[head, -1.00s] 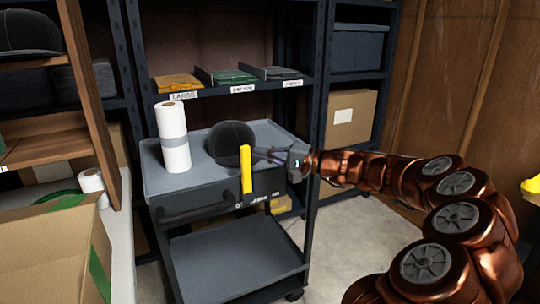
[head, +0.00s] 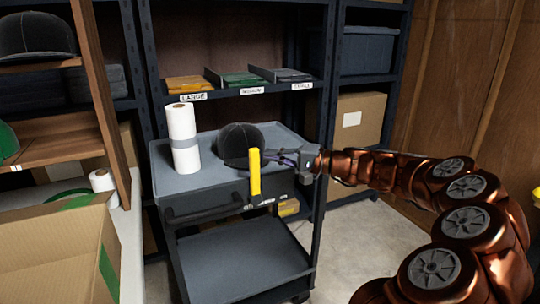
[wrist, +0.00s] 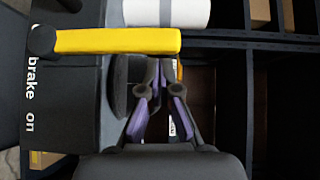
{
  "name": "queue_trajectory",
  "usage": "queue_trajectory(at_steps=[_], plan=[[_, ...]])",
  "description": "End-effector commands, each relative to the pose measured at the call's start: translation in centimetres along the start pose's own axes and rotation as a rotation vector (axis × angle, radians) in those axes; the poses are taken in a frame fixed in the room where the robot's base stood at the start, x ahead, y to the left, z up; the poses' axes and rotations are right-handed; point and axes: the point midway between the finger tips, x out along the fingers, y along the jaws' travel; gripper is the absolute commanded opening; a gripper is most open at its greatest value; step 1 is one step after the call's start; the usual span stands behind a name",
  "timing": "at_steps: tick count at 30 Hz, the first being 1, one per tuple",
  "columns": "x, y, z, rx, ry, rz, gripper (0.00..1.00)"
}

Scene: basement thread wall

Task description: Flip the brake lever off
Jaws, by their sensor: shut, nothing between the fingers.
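The yellow brake lever (head: 254,172) stands upright at the front right of the grey cart (head: 160,165). In the wrist view the lever (wrist: 115,41) runs sideways from its dark pivot, beside the words "brake on" on a dark panel (wrist: 75,95). My gripper (head: 270,156) is at the upper part of the lever, on its right side in the head view. In the wrist view my gripper (wrist: 160,72) is shut and empty, its fingertips close to the lever's free end. I cannot tell whether they touch it.
A dark cap (head: 238,140) and a white paper roll (head: 183,140) stand on the cart's top, close behind the lever. A cardboard box (head: 50,250) is at the front left. Shelves (head: 225,92) stand behind. Bare floor (head: 345,225) shows right of the cart.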

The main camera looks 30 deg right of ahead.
Motion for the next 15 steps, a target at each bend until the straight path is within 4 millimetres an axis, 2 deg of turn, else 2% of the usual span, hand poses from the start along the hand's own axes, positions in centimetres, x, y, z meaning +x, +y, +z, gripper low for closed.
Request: queue_trajectory(at_steps=[5,15], plan=[[-2.2,0.1,-2.4,0.001,0.016,0.001,0.00],[-8.8,0.1,-2.1,0.002,0.013,-0.003,0.00]])
